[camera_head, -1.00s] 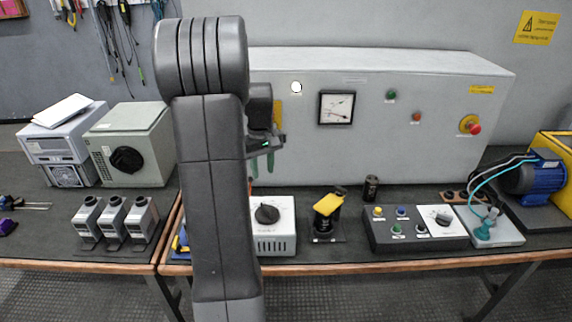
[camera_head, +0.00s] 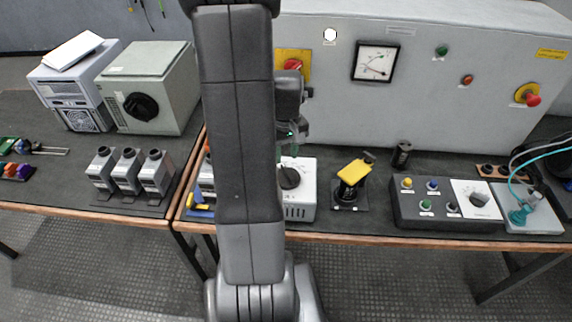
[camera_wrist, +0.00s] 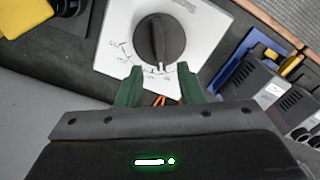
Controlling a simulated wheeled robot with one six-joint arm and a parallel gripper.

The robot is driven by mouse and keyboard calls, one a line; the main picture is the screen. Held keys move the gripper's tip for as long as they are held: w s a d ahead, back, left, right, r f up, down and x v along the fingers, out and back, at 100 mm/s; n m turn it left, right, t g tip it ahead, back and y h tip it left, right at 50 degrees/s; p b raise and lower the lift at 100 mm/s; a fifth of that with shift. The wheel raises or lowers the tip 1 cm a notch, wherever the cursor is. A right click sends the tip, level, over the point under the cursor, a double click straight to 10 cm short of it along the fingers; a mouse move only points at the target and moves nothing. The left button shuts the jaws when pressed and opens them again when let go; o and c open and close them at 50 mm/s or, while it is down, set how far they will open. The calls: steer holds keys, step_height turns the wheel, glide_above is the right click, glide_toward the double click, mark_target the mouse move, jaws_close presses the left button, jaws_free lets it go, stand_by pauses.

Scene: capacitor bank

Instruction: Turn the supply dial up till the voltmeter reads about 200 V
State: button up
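The white supply box (camera_head: 301,205) stands near the bench's front edge, with a black dial (camera_head: 288,178) on its sloping top. In the wrist view the black dial (camera_wrist: 160,40) shows its white pointer mark at the side nearest my gripper, by a printed scale. My gripper (camera_wrist: 160,84) is open, its two green fingers apart, empty and short of the dial. In the head view my gripper (camera_head: 293,148) is just above the box, partly hidden by my arm. The voltmeter (camera_head: 375,62) is on the grey cabinet front; its reading is too small to tell.
A yellow-topped black device (camera_head: 352,178) stands right of the supply box, and a button panel (camera_head: 440,205) farther right. Several grey capacitors (camera_head: 128,172) stand to the left. The grey cabinet (camera_head: 450,90) rises behind. A red-yellow switch (camera_head: 293,64) is partly hidden by my arm.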

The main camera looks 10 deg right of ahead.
mark_target(286, 169)
steer(key=shift+f, duration=2.8)
jaws_close()
